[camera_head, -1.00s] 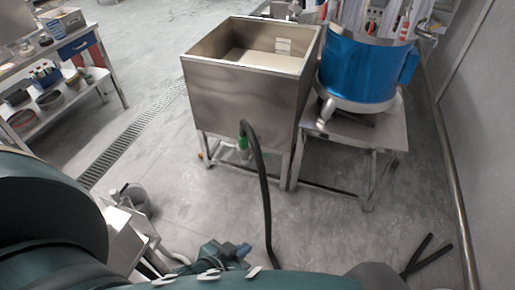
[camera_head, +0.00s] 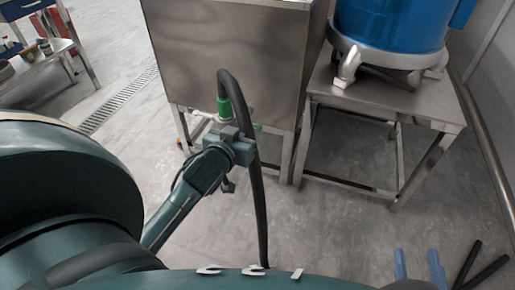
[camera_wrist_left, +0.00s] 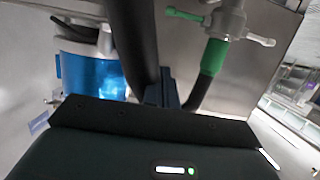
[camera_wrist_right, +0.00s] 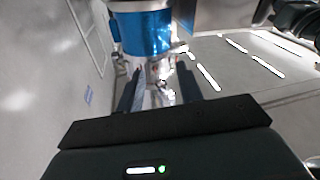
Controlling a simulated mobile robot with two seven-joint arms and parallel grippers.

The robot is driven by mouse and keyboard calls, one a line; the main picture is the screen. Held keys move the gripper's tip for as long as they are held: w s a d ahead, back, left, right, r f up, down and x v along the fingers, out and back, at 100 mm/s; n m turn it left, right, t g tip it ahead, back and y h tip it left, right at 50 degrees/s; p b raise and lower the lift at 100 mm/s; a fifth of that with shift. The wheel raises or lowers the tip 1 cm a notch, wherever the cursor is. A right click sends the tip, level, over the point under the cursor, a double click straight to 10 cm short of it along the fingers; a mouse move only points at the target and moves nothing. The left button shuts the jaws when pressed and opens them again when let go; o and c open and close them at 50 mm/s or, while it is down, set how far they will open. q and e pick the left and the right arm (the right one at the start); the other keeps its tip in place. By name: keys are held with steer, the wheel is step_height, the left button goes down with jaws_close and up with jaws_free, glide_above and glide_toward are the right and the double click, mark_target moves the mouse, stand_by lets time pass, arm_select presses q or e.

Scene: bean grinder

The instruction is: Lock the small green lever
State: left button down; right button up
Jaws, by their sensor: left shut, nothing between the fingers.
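The small green lever (camera_wrist_left: 185,14) sticks out to the left of a pale valve in the left wrist view. A green bit that looks like it (camera_head: 257,128) shows under the steel tank in the head view. The valve leads to a green fitting (camera_wrist_left: 213,56) with a black hose (camera_head: 258,205). My left gripper (camera_wrist_left: 166,92) is shut and empty, close to the hose and short of the lever. In the head view the left gripper (camera_head: 238,142) is just below the green fitting. My right gripper (camera_head: 419,268) is open and empty above the floor at lower right.
The steel tank (camera_head: 225,55) stands on legs above the valve. A blue machine (camera_head: 390,28) sits on a steel stand (camera_head: 385,98) to the right. Black bars (camera_head: 478,265) show at lower right. The floor between stand and bars is clear.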

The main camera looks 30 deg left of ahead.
arm_select(q)
steer(key=b, duration=0.5)
glide_above(255, 127)
steer(key=s+d, duration=0.1)
step_height(255, 127, down, 3)
steer(key=f, duration=0.1)
steer(key=f+b, duration=0.1)
steer(key=f, duration=0.2)
steer(key=shift+s+b, duration=0.3)
steer(key=shift+s, duration=0.05)
arm_select(e)
steer(key=shift+a+f+m+t+y, duration=0.45)
steer(key=shift+a+m+y, duration=0.1)
steer(key=shift+y, duration=0.15)
steer(key=shift+r, duration=0.2)
